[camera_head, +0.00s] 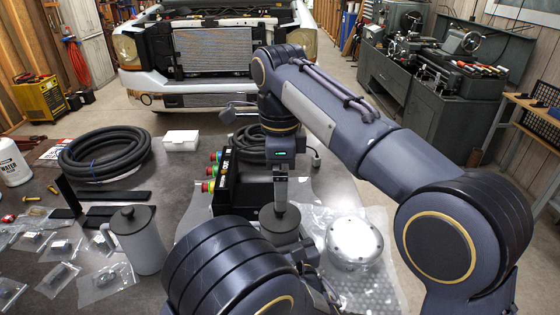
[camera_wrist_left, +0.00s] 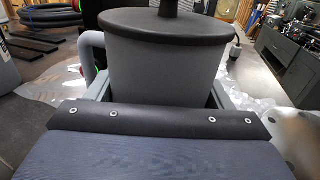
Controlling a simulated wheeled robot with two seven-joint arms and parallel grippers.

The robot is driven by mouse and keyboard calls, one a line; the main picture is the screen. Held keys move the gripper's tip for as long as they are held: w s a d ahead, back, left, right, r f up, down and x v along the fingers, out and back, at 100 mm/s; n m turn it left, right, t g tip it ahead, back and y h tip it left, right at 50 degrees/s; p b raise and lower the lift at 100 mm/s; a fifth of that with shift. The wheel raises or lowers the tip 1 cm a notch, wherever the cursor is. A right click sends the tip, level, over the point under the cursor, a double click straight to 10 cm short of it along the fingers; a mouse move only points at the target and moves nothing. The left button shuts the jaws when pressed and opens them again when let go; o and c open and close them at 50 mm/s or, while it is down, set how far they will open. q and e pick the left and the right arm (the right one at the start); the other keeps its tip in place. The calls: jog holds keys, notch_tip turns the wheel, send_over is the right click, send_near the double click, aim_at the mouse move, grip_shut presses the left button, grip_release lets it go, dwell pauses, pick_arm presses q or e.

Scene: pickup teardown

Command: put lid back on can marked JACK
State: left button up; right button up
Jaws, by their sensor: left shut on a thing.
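A grey can (camera_wrist_left: 165,70) with a dark lid (camera_wrist_left: 165,24) stands between the fingers of my left gripper (camera_wrist_left: 158,92), which is shut on it. In the left wrist view the lid rests across the can's top with no visible gap. A handle (camera_wrist_left: 90,48) shows at its left. In the head view the lid (camera_head: 283,222) is partly hidden by my left arm. My right gripper (camera_head: 280,180) points down at the lid's knob; its fingers are edge-on, so their opening is unclear. A second lidded grey can (camera_head: 137,243) stands left. No JACK marking is readable.
A black box with coloured buttons (camera_head: 228,188) stands just behind the held can. A round metal part (camera_head: 353,240) lies on bubble wrap (camera_head: 385,285) to the right. A coiled hose (camera_head: 104,155), small bagged parts (camera_head: 58,275) and a white box (camera_head: 181,140) occupy the left table.

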jog(key=shift+r, duration=2)
pick_arm(q)
jog(key=o, duration=1.5)
jog(key=shift+b+v, duration=0.75)
jog(key=shift+v, duration=3.1)
pick_arm(e)
jog(key=shift+f, duration=0.75)
pick_arm(q)
jog(key=shift+s, duration=0.1)
pick_arm(e)
jog(key=shift+s, duration=0.1)
